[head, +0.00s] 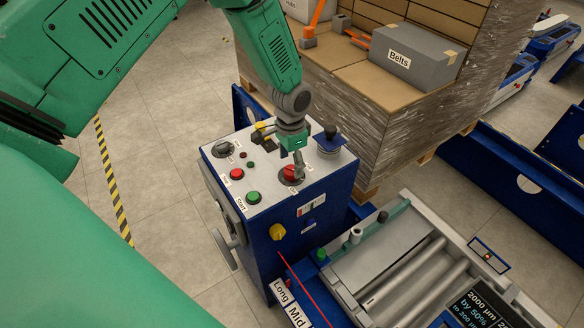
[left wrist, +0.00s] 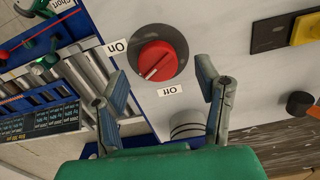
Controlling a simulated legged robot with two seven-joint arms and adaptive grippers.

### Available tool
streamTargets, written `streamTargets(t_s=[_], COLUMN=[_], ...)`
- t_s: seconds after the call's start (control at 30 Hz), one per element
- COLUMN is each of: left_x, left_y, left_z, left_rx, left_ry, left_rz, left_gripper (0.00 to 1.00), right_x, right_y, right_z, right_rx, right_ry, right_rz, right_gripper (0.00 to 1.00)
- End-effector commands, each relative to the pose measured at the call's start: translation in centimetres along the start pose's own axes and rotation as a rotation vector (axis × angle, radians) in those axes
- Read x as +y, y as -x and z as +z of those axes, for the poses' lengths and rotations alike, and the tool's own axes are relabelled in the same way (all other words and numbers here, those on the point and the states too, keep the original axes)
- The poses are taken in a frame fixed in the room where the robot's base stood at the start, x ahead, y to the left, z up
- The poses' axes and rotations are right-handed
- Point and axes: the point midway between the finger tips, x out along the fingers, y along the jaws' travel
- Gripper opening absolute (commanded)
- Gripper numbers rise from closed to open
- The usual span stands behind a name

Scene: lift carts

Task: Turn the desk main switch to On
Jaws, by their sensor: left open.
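The desk main switch, a round red knob on a dark base (head: 291,174), sits on the light top of the blue control desk (head: 262,205). In the left wrist view the red knob (left wrist: 158,61) lies ahead of the fingers. The "On" label (left wrist: 117,47) is at its left and the "Off" label (left wrist: 170,90) below it. The knob's pale mark slants toward lower left, between the two labels. My left gripper (head: 296,158) is just above the knob in the head view. In the left wrist view its fingers (left wrist: 162,82) are spread and empty, apart from the knob. My right gripper is not in view.
A green button (head: 253,197), a red button (head: 237,174) and a black knob (head: 222,149) share the desk top. A wrapped pallet of boxes (head: 390,120) stands behind; a roller conveyor (head: 400,285) lies front right.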

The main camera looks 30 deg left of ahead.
Motion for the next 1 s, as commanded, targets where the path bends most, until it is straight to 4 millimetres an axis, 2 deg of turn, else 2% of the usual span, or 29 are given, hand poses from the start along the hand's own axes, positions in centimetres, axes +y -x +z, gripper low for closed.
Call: streamTargets(t_s=[0.03, 0.2, 0.4, 0.57, 1.0], left_x=[-0.1, -0.1, -0.2, -0.2, -0.2], left_y=[1.4, 5.0, 7.8, 8.6, 8.6], left_z=[-0.2, -0.2, -0.3, -0.2, -0.2], left_rx=[0.005, 0.004, 0.003, 0.001, 0.001], left_ry=[0.001, 0.0, -0.001, 0.0, 0.0], left_rz=[-0.002, -0.001, 0.0, 0.001, 0.001], left_gripper=[0.58, 0.58, 0.58, 0.58, 0.58], right_x=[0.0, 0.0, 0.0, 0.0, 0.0], right_y=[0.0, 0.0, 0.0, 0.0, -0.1], right_z=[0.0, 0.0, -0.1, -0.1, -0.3], right_rx=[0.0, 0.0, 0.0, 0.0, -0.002], right_ry=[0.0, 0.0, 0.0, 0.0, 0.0], right_rz=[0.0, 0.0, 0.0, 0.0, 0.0], right_gripper=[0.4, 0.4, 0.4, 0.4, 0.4])
